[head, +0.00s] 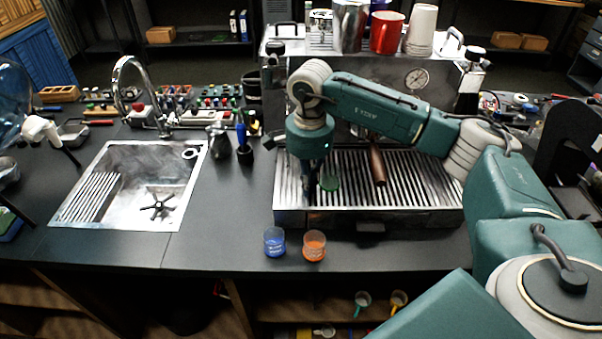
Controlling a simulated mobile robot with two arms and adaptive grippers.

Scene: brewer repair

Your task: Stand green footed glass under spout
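The green footed glass (329,182) is small and partly hidden at the slatted drip tray (425,190) of the espresso machine. My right gripper (313,186) points down over the left part of the tray, right beside the glass. Its dark fingers overlap the glass's left side, and I cannot tell whether they grip it. I cannot tell whether the glass touches the slats. The spout is not clearly visible behind my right arm. A brown-handled portafilter (377,165) shows right of the glass. My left gripper is not in view.
A blue glass (274,242) and an orange glass (314,245) stand on the counter in front of the tray. A sink (130,185) is at the left. A dark pitcher (219,142) stands between sink and machine. A red mug (386,33) is on top of the machine.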

